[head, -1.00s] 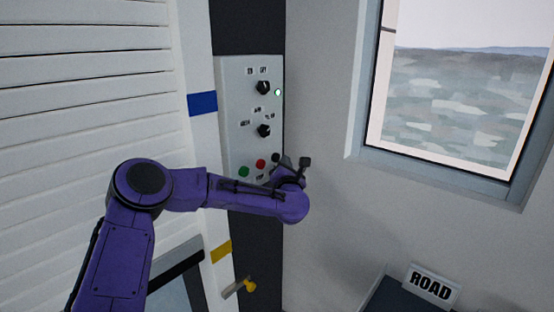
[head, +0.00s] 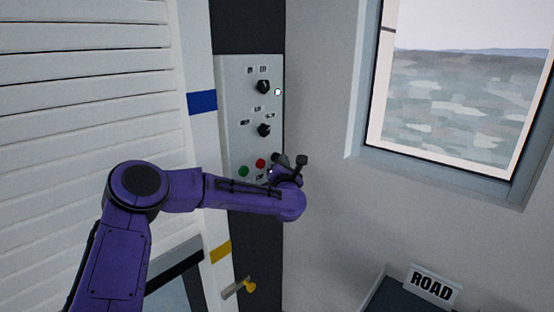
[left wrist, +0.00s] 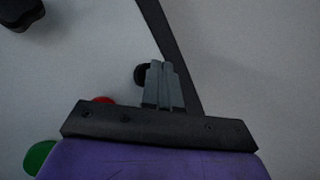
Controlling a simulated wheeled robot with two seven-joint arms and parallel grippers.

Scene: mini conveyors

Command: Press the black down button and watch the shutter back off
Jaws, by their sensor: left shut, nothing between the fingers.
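The black down button (head: 276,157) is at the lower right of the grey control panel (head: 235,105), right of a red button (head: 260,163) and a green button (head: 243,171). In the left wrist view the black button (left wrist: 140,75) shows just left of my fingertips and partly behind them. My left gripper (left wrist: 164,68) is shut and empty, close in front of the panel; I cannot tell whether it touches the button. In the head view my left gripper (head: 274,170) is mostly hidden by my wrist. The white slatted shutter (head: 80,90) fills the left side. My right gripper is not in view.
Two black knobs (head: 263,87) and a small lit lamp (head: 278,92) are higher on the panel. A yellow-ended handle (head: 249,286) sticks out below.

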